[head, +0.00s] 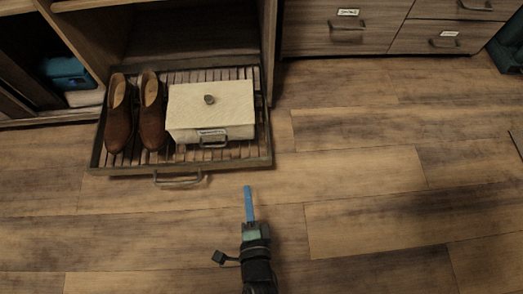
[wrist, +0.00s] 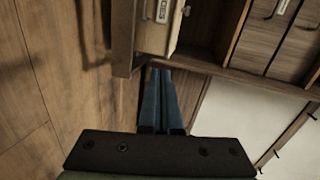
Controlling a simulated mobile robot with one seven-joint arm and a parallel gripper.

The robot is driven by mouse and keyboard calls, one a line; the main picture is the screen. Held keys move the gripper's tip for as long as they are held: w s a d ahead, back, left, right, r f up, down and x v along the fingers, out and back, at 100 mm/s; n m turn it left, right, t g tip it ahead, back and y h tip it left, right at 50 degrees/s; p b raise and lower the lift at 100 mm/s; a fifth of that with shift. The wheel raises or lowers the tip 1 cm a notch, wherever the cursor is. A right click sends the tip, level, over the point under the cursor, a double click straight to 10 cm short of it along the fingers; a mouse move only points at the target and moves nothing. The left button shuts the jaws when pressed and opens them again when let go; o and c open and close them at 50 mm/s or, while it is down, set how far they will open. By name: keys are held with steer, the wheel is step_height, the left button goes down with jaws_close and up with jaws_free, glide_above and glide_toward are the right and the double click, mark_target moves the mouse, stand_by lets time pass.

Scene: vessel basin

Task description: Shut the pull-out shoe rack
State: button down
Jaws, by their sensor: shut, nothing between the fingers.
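The pull-out shoe rack (head: 218,160) is a slatted tray with a dark wooden rim, drawn out from the bottom of a cabinet over the floor. A metal bar handle (head: 178,180) sits on its front. A pair of brown shoes (head: 136,112) and a cream lidded box (head: 212,106) rest on it. My gripper (head: 248,189) is shut and empty, with its blue fingers together in front of the rack's front edge, right of the handle, apart from it in the head view. In the wrist view, the closed fingers (wrist: 166,72) point toward the rack's rim (wrist: 123,42) and the labelled box (wrist: 156,12).
The wooden cabinet (head: 190,30) stands behind the rack. Closed drawers (head: 345,28) are at the back right. An open shelf at the left holds a teal item (head: 66,72). The wooden floor (head: 380,170) is clear to the right and in front.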

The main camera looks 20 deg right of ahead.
steer(key=m+b, duration=0.1)
steer(key=b, duration=0.1)
glide_toward(254, 162)
steer(key=shift+g+h, duration=0.4)
steer(key=b+x, duration=0.5)
steer(key=shift+w+a+b, duration=0.1)
steer(key=shift+w+b, duration=0.05)
steer(key=shift+b, duration=0.25)
steer(key=shift+w, duration=0.65)
